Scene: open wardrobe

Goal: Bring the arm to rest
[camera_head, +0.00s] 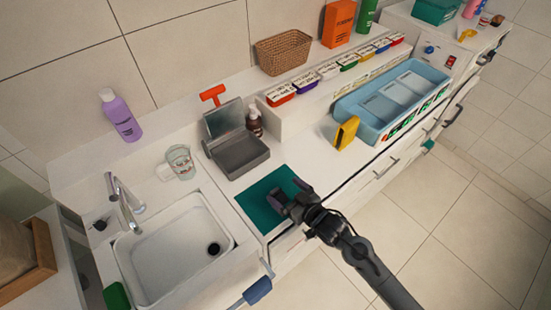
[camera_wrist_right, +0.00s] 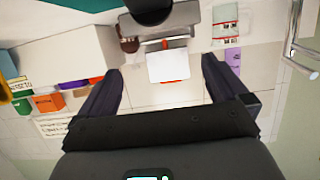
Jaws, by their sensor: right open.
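My right gripper (camera_head: 289,197) reaches in from the lower right in the head view, over the front part of the dark green mat (camera_head: 258,207). Its two fingers are apart with nothing between them. In the right wrist view the open jaws (camera_wrist_right: 162,70) also show as two dark fingers with a clear gap. Whether the fingertips touch the mat is hard to tell. My left gripper does not show.
A white sink (camera_head: 170,255) with a faucet (camera_head: 125,205) is at the left. A grey open-lidded box (camera_head: 240,155), a glass (camera_head: 180,162) and a purple bottle (camera_head: 122,117) stand behind. A blue tray (camera_head: 345,112) is on the right. The floor (camera_head: 430,245) is clear.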

